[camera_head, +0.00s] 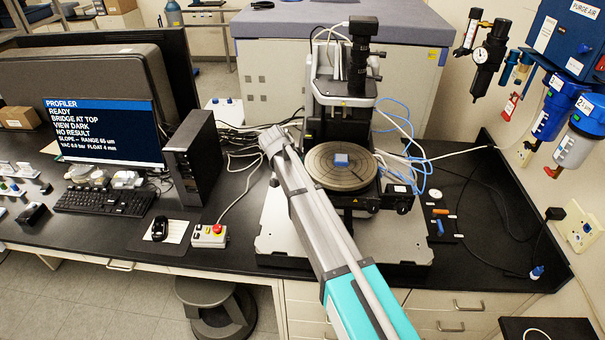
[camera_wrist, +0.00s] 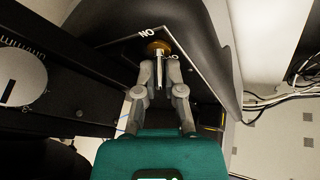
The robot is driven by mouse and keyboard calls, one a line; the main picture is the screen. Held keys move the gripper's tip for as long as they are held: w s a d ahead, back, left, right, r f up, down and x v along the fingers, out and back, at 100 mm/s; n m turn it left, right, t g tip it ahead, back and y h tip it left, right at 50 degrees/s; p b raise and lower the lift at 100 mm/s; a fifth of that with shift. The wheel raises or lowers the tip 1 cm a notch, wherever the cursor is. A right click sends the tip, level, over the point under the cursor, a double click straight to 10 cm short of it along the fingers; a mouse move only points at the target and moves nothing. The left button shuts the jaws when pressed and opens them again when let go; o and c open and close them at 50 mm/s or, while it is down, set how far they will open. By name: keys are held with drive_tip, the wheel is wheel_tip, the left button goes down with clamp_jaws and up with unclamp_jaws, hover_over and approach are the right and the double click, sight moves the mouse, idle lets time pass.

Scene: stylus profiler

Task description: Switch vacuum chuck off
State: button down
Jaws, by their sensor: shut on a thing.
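In the wrist view, my gripper (camera_wrist: 160,72) is shut on a small metal toggle switch (camera_wrist: 159,48) with a brass collar. The switch stands on a dark panel (camera_wrist: 125,48). White lettering, seen upside down, seems to read ON beyond the switch; another label beside it is partly covered by my finger. I cannot tell which way the lever is tilted. In the head view, the round chuck (camera_head: 325,178) of the profiler bears a small blue sample (camera_head: 341,159). My arm lies across the front of the profiler, and my gripper cannot be made out there.
The monitor (camera_head: 103,133) reads PROFILER, READY, BRIDGE AT TOP; its VAC figure is too small to read surely. A black computer tower (camera_head: 194,158) and a red-button box (camera_head: 209,236) stand left of my arm. Cables and blue tubes run around the profiler.

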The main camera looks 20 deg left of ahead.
drive_tip(key=c, duration=1)
unclamp_jaws()
drive_tip(key=shift+s+f+t, duration=0.1)
drive_tip(key=shift+s+t, duration=0.05)
drive_tip(key=shift+t, duration=0.15)
